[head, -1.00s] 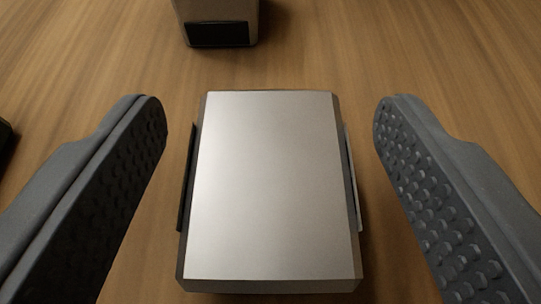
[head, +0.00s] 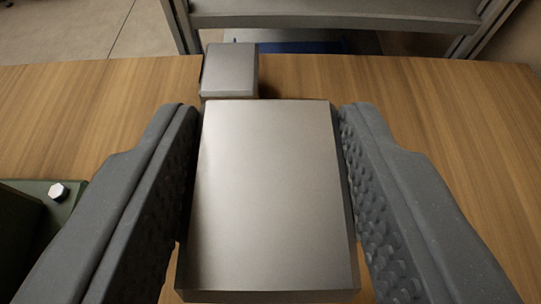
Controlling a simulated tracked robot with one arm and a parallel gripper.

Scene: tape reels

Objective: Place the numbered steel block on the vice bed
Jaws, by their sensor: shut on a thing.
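A steel block (head: 268,195) with a plain, bare top face fills the middle of the view. My gripper (head: 268,112) is shut on it, with one dimpled grey finger against each side. No number shows on the faces in view. A dark green body (head: 25,235) with a light bolt head is cut off at the left edge; it may be part of the vice, but I cannot tell. No vice bed can be made out. The underside of the held block is hidden.
A second, smaller-looking metal block (head: 229,70) stands on the wooden table (head: 430,120) just beyond the held block, near the far edge. A grey metal shelf frame (head: 340,14) stands behind the table. The table to the right is clear.

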